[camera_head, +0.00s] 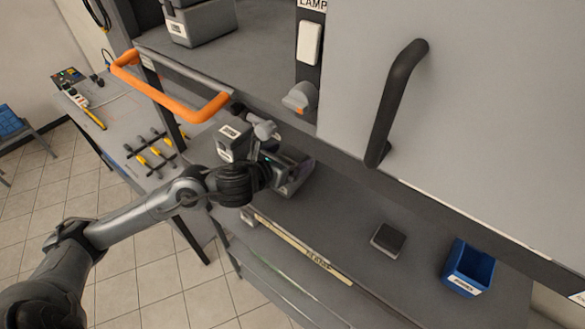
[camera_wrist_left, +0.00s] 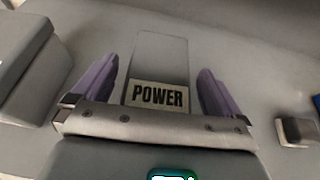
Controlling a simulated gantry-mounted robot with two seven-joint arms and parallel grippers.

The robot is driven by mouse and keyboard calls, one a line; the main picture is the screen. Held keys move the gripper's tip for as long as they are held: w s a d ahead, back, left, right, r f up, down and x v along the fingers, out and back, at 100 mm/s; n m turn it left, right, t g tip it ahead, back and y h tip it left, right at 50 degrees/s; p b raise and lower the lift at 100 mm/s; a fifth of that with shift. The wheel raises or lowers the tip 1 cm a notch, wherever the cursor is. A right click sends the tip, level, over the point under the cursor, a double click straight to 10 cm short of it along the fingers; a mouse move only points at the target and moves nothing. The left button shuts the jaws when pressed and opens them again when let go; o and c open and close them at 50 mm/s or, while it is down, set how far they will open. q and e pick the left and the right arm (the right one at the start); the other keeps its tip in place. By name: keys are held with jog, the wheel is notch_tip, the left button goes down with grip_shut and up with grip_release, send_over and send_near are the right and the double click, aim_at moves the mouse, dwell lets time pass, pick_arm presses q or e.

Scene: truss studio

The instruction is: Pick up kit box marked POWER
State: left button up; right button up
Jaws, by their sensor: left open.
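The kit box marked POWER (camera_wrist_left: 158,62) is a grey box with a cream label, in the middle of the left wrist view. It lies between the two purple fingers of my left gripper (camera_wrist_left: 158,92), with a gap on both sides. My left gripper is open and does not hold it. In the head view my left gripper (camera_head: 292,176) is over the left part of the grey workbench, and my wrist hides much of the box there. My right gripper is in neither view.
A grey labelled box (camera_head: 235,140) stands just left of my gripper. The bench holds a dark square pad (camera_head: 387,239) and a blue bin (camera_head: 469,268) on the right. An orange handle (camera_head: 170,98) juts out above my arm. A cabinet door with a black handle (camera_head: 396,103) overhangs the bench.

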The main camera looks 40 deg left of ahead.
pick_arm(q)
jog(key=shift+w+f, duration=0.1)
jog(key=shift+w, duration=0.1)
jog(key=shift+c, duration=0.3)
jog(key=c, duration=1.7)
grip_shut()
jog(key=shift+r, duration=0.25)
